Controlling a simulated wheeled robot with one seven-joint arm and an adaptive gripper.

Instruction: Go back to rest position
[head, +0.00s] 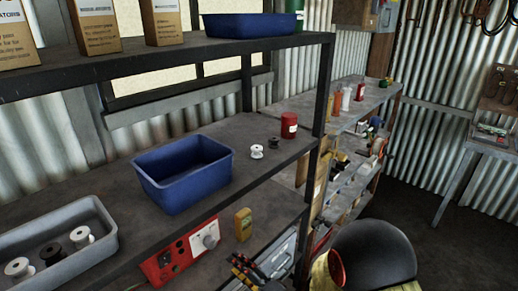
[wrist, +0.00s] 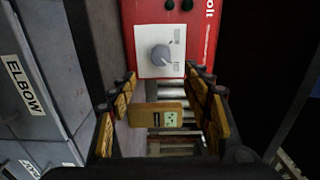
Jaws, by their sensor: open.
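My gripper (wrist: 160,78) shows in the wrist view with its two yellow-padded fingers apart, one on each side of the picture. It is open, and I see nothing held. A yellow handheld meter (wrist: 155,115) appears in the gap between the fingers; its distance from them is hard to judge. A red unit with a grey dial (wrist: 162,55) lies beyond. In the head view the yellow meter (head: 243,225) stands on the lower shelf beside the red unit (head: 180,255).
The upper shelf holds a blue bin (head: 183,175), a grey tray (head: 95,240) with spools, two loose spools (head: 257,152) and a red can (head: 289,125). A dark post (head: 318,130) stands at the shelf's end. A dark rounded object (head: 375,255) is at lower right, beside open floor.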

